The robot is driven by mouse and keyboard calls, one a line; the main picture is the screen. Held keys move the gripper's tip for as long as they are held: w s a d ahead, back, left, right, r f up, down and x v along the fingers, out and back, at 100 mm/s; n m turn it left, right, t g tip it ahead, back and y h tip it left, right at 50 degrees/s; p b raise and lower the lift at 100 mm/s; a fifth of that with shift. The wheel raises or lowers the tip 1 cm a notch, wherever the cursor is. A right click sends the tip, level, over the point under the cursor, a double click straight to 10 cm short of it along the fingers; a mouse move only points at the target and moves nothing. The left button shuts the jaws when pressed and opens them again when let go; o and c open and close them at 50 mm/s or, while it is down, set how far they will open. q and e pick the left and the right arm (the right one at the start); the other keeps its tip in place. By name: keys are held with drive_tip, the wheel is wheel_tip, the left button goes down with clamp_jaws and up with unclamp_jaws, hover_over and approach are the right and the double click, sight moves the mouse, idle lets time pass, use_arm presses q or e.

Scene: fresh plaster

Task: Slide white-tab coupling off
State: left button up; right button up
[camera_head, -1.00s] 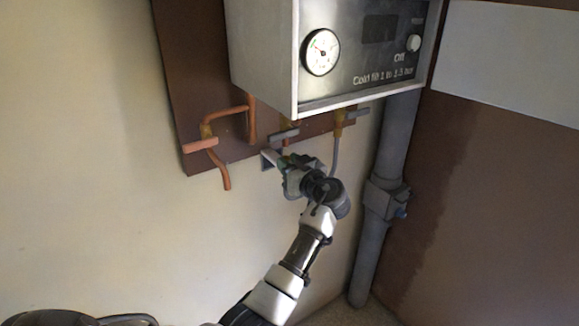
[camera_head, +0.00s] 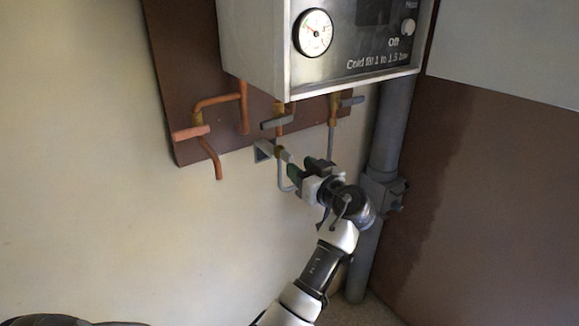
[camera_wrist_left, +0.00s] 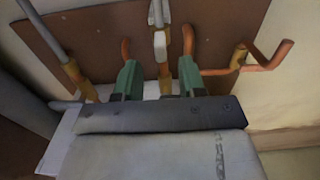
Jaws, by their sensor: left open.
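The white-tab coupling (camera_head: 286,156) shows as a small pale piece on the middle pipe, by a grey bracket. In the left wrist view its white tab (camera_wrist_left: 160,45) sits above a brass-coloured piece (camera_wrist_left: 164,78), in line with the gap between my fingers. My left gripper (camera_head: 305,166) is open in the head view, just right of and below the coupling. In the wrist view the green fingers of the left gripper (camera_wrist_left: 158,78) are wide apart with nothing held. Whether they touch the coupling cannot be told. My right gripper is not in view.
The boiler (camera_head: 340,50) with its round gauge (camera_head: 313,33) hangs above. A thick grey pipe (camera_head: 390,125) stands right. The plaster wall at left is clear.

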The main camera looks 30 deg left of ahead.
use_arm(q)
drive_tip(key=shift+b+v, duration=0.35)
drive_tip(key=shift+v, duration=1.25)
drive_tip(key=w+d+f+m+t+h, duration=0.1)
drive_tip(key=d+f+m+h, duration=0.3)
drive_tip(key=f, duration=0.8)
drive_tip(key=w+a+f+m+t+h, duration=0.1)
drive_tip(key=f+m+h, duration=0.35)
drive_tip(key=f, duration=0.75)
drive_tip(key=s+d+f+m+g+h, duration=0.1)
drive_tip(key=s+f+m, duration=0.25)
drive_tip(key=f, duration=0.55)
drive_tip(key=s+d+f+m+h, duration=0.15)
drive_tip(key=s+f, duration=0.25)
drive_tip(key=f, duration=0.5)
drive_tip(key=s+d+f+m+g+h, duration=0.1)
drive_tip(key=s+f+m+g+h, duration=0.25)
drive_tip(key=s+f, duration=1.4)
drive_tip(key=s+f+g+h, duration=0.1)
drive_tip(key=s+f, duration=0.3)
drive_tip(key=s, duration=0.9)
drive_tip(key=s+a+f+n+g+h, duration=0.1)
drive_tip(key=s+f+g, duration=0.1)
drive_tip(key=s, duration=1.1)
drive_tip(key=shift+s+a+f, duration=0.2)
drive_tip(key=shift+s+f, duration=0.1)
drive_tip(key=shift+f, duration=0.6)
